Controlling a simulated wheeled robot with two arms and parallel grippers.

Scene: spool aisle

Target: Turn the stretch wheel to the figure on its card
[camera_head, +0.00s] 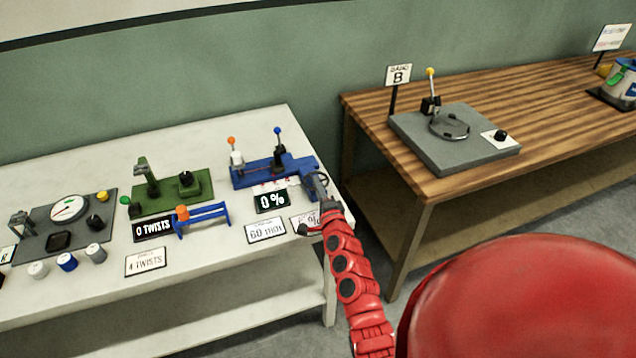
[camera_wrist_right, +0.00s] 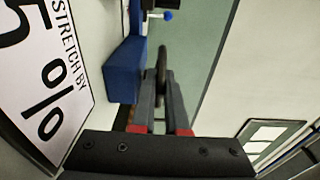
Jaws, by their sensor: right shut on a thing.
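The blue stretching device (camera_head: 262,172) stands at the right end of the white table, with an orange knob and a blue knob on levers. Its dark wheel (camera_head: 318,184) is at its right end and shows edge-on in the right wrist view (camera_wrist_right: 162,60). The display (camera_head: 271,200) reads 0 %. The card (camera_head: 306,222) is partly covered by my arm; in the right wrist view the card (camera_wrist_right: 45,75) reads "STRETCH BY 5 %", cut by the frame's edge. My right gripper (camera_wrist_right: 160,88) is shut on the wheel, one finger on each side. My left gripper is out of view.
A card (camera_head: 265,230) stands in front of the display. Left on the white table (camera_head: 205,279) are a green twisting device (camera_head: 168,190) and a grey dial station (camera_head: 68,226). A wooden table (camera_head: 440,190) stands to the right, past a gap.

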